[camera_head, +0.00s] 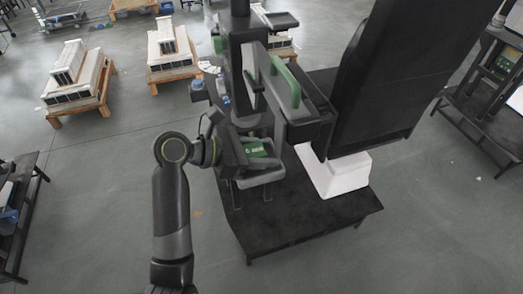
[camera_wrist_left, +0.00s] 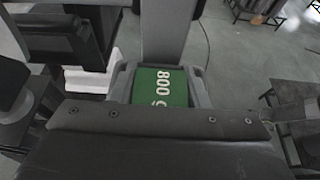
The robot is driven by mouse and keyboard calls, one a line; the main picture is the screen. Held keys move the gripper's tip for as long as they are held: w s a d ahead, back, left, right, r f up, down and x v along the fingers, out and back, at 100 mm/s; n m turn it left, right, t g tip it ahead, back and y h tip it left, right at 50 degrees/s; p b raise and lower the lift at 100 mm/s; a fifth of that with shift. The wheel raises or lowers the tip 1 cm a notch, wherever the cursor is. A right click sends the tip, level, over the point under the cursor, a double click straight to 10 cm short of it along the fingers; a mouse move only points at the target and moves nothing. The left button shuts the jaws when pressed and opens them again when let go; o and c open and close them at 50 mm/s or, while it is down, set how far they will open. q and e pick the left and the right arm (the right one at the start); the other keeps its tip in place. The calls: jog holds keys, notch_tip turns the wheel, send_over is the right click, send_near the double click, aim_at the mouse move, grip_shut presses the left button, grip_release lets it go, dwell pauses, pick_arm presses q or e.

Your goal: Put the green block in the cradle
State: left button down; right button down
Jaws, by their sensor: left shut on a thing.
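The green block (camera_head: 255,148), with white lettering on its top, is beside the lift column above the dark table. It also shows in the left wrist view (camera_wrist_left: 160,87). My left gripper (camera_head: 236,155) is shut on the block; its fingertips are mostly hidden. The grey cradle (camera_head: 262,180) is directly under and around the block in the head view, and its grey rim flanks the block in the left wrist view (camera_wrist_left: 199,88). I cannot tell whether the block rests on the cradle floor or is held just above it. My right gripper is not in view.
A large black panel (camera_head: 375,75) and a white block (camera_head: 335,174) are to the right. The dark table's (camera_head: 290,222) front is clear.

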pick_arm(q)
jog(key=c, duration=1.1)
grip_release()
jog(key=shift+f, duration=0.1)
jog(key=shift+a, duration=0.15)
jog(key=shift+r+b+v, duration=0.1)
jog(key=shift+b+v, duration=0.15)
jog(key=shift+v, duration=2.75)
jog(key=shift+r+b+v, duration=0.15)
jog(key=shift+b+v, duration=0.1)
jog(key=shift+v, duration=2.7)
